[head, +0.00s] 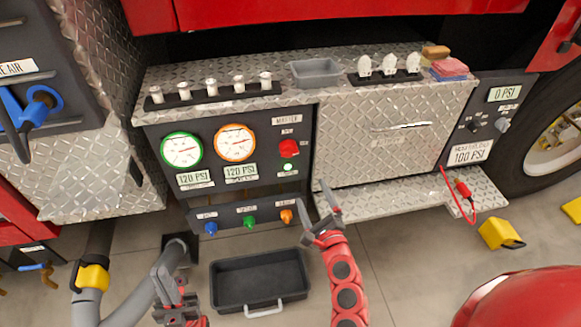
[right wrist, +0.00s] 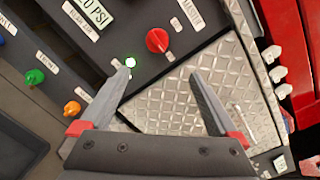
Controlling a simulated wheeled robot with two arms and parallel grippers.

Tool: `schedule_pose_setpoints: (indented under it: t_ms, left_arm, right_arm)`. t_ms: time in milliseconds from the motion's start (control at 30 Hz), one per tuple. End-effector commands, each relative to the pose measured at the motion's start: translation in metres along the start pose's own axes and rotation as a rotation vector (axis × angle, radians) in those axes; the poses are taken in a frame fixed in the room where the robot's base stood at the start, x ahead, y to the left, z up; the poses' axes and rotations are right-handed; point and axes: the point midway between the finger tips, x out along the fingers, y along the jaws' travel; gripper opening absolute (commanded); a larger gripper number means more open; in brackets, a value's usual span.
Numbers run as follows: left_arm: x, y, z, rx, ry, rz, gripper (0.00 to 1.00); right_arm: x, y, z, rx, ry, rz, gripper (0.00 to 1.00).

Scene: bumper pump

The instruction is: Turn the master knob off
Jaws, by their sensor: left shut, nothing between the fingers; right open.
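The red master knob (head: 289,148) is on the dark gauge panel, under a label reading MASTER, right of the two round gauges. A small green light (head: 289,167) glows below it. In the right wrist view the red knob (right wrist: 157,40) is ahead of the fingertips and apart from them. The green light (right wrist: 130,62) shows near the left fingertip. My right gripper (head: 320,213) is open and empty, below and right of the knob; its fingers also show in the wrist view (right wrist: 161,76). My left gripper (head: 175,292) is shut and empty, low at the left.
Blue, green and orange knobs (head: 248,221) line the panel's lower edge. A diamond-plate door (head: 385,140) and step (head: 410,208) are to the right. A black tray (head: 260,280) lies on the floor. A grey hose (head: 145,295) is near my left gripper.

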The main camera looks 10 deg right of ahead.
Motion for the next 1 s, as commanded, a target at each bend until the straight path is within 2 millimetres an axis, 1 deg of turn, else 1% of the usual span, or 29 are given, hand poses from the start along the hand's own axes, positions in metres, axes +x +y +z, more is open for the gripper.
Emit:
schedule_pose_setpoints:
  t_ms: [33, 133, 267, 600, 800, 1000]
  left_arm:
    - [-0.004, 0.0, 0.001, 0.0, 0.0, 0.0, 0.0]
    - [-0.003, 0.0, 0.001, 0.0, 0.0, 0.0, 0.0]
    - [0.0, 0.0, 0.0, 0.0, 0.0, 0.0, 0.0]
    - [0.004, 0.0, -0.001, 0.0, 0.0, 0.0, 0.0]
    - [0.002, 0.0, 0.0, 0.0, 0.0, 0.0, 0.0]
    - [0.0, 0.0, 0.0, 0.0, 0.0, 0.0, 0.0]
  right_arm:
    - [0.0, 0.003, 0.001, 0.022, -0.013, 0.006, 0.96]
    - [0.005, 0.004, 0.005, 0.039, -0.025, 0.017, 0.96]
    - [0.022, 0.003, 0.007, 0.036, -0.026, 0.017, 0.96]
    - [0.09, 0.004, 0.008, 0.033, -0.025, 0.018, 0.96]
    - [0.129, 0.006, 0.009, 0.033, -0.026, 0.018, 0.96]
    - [0.159, 0.007, 0.008, 0.032, -0.022, 0.017, 0.96]
